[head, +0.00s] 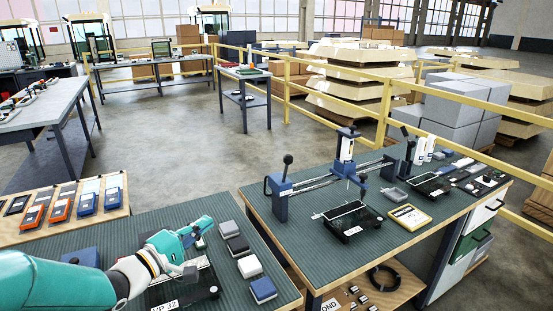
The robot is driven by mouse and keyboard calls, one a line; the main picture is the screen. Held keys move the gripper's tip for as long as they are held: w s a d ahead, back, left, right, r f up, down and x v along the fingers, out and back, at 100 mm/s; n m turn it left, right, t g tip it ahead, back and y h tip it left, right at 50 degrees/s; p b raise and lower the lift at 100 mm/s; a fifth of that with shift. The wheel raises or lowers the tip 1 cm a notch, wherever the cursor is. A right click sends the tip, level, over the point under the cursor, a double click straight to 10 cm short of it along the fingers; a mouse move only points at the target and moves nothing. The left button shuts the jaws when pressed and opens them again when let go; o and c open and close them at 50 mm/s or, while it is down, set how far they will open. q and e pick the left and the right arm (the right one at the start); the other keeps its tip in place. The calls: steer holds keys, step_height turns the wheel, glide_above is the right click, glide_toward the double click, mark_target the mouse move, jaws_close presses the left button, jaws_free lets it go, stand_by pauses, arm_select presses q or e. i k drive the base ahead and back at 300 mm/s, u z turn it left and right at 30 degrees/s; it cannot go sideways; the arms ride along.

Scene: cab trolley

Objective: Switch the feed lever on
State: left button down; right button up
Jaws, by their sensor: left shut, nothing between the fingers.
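A lever with a black ball knob (288,159) stands up from a blue block (280,196) at the left end of a rail on the right bench. It appears to be the feed lever; no label on it can be read. My left gripper (202,229) is shut and empty over the near bench, to the left of and nearer than the lever, well apart from it. It is above a dark glass-topped plate (205,291) marked "VP 32", which my arm partly hides. My right gripper is not in view.
Several small blocks, including a white one (249,266), line the near bench's right side. A gap separates the benches.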

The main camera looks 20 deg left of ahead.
mark_target(288, 158)
steer(key=i, duration=0.95)
